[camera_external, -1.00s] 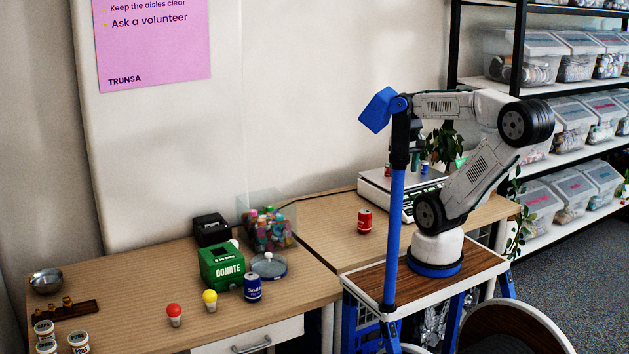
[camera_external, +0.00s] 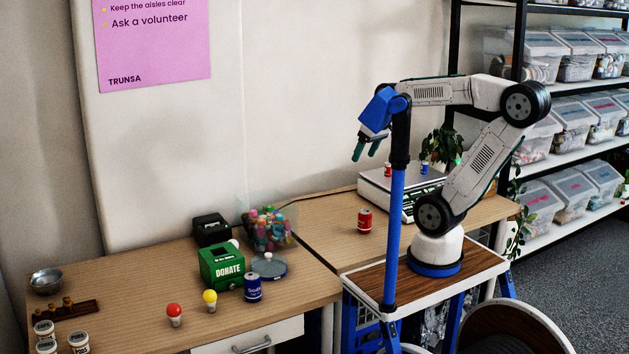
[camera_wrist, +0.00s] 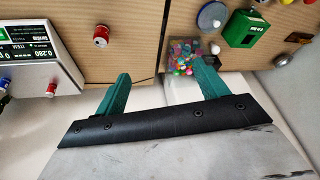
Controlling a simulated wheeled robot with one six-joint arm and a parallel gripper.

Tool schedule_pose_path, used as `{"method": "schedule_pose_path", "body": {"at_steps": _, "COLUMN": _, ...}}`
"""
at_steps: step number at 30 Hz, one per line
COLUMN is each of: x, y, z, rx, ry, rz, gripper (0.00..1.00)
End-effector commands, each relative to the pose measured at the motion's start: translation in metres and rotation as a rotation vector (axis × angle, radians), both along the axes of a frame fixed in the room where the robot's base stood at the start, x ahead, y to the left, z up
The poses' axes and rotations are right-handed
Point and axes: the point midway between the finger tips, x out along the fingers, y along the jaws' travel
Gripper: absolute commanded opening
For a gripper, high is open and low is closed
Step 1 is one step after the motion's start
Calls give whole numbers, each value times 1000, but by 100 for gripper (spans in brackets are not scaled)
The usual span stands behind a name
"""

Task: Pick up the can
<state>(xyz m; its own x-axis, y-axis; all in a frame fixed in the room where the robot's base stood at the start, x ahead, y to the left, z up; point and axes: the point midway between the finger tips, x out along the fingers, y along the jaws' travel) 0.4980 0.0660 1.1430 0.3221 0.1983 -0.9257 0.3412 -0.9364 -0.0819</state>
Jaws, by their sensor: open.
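A red can (camera_external: 365,220) stands upright on the right-hand table, in front of the scale. It also shows at the upper left in the wrist view (camera_wrist: 101,36). A blue can (camera_external: 253,288) stands upright on the left-hand table, in front of the green donation box. My gripper (camera_external: 365,152) is high above the tables, its green fingers angled down and to the left. In the wrist view the fingers (camera_wrist: 163,76) are spread wide with nothing between them. Neither can is touched by my gripper.
A scale (camera_external: 378,181) with small items on it stands behind the red can. The green donation box (camera_external: 221,268), a clear bin of colourful items (camera_external: 268,230), and red (camera_external: 174,314) and yellow (camera_external: 210,300) bulbs are on the left table. Bare tabletop surrounds the red can's front and left.

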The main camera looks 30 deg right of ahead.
Motion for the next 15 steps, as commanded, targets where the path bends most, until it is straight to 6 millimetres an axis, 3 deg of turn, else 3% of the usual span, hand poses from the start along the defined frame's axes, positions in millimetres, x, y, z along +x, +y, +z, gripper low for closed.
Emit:
{"method": "schedule_pose_path", "body": {"at_steps": 3, "x": 20, "y": 60, "z": -2, "rx": 69, "ry": -99, "rz": 146, "gripper": 72}}
{"method": "schedule_pose_path", "body": {"at_steps": 7, "x": 33, "y": 138, "z": -2, "rx": 163, "ry": -232, "rz": 302, "gripper": 72}}
{"method": "schedule_pose_path", "body": {"at_steps": 12, "x": 24, "y": 233, "z": 1, "rx": 282, "ry": -394, "rz": 452, "gripper": 72}}
{"method": "schedule_pose_path", "body": {"at_steps": 15, "x": 12, "y": 272, "z": 3, "rx": 331, "ry": -466, "rz": 507, "gripper": 72}}
